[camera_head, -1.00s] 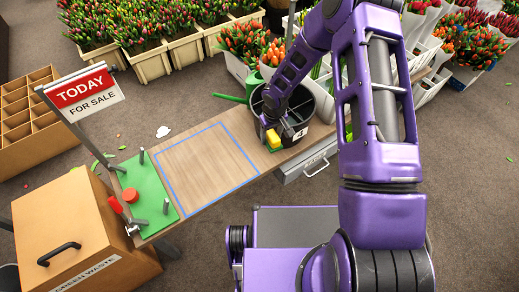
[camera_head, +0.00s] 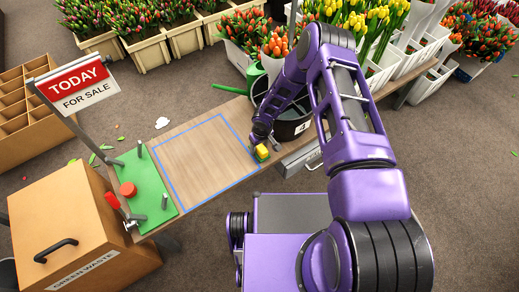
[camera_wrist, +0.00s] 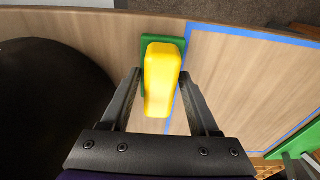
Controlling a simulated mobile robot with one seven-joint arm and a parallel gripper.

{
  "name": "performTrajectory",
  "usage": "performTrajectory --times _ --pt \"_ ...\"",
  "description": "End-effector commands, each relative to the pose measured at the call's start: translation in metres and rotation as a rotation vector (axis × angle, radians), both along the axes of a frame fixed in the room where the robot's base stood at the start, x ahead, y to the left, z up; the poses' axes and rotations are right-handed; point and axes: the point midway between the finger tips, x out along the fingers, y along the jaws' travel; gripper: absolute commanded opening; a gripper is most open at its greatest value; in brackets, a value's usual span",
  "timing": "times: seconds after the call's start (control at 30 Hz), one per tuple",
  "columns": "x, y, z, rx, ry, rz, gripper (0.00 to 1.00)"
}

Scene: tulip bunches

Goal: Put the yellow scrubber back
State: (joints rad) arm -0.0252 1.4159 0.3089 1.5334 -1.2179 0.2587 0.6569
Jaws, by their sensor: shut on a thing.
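The yellow scrubber (camera_head: 262,152), with a green pad at its base, is at the right edge of the blue-outlined square in the head view. In the wrist view the scrubber (camera_wrist: 162,75) sits between the two dark fingers of my gripper (camera_wrist: 161,88), which is shut on it. The green pad shows behind and below the yellow body. I cannot tell whether the pad touches the bench. A green board (camera_head: 143,184) with upright grey pegs lies at the bench's left end, beyond the blue square.
A dark bucket (camera_head: 290,130) marked 4 stands right of the scrubber, partly behind my arm. The blue-outlined square (camera_head: 205,160) is empty.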

Motion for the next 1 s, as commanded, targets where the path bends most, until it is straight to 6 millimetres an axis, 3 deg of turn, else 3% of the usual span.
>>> performTrajectory --times 0.1,0.47,0.5,0.6,0.67,1.0 --pt "-0.0002 -0.0001 -0.0135 0.0 0.0 -0.002 0.0" --pt "0.0001 -0.0002 -0.0173 0.0 0.0 0.0 0.0" --pt "0.0001 -0.0002 -0.0162 0.0 0.0 0.0 0.65" --pt "-0.0001 -0.0003 -0.0156 0.0 0.0 0.0 0.83" --pt "-0.0001 -0.0003 -0.0156 0.0 0.0 0.0 0.91" --pt "-0.0001 -0.0003 -0.0125 0.0 0.0 -0.001 0.91"
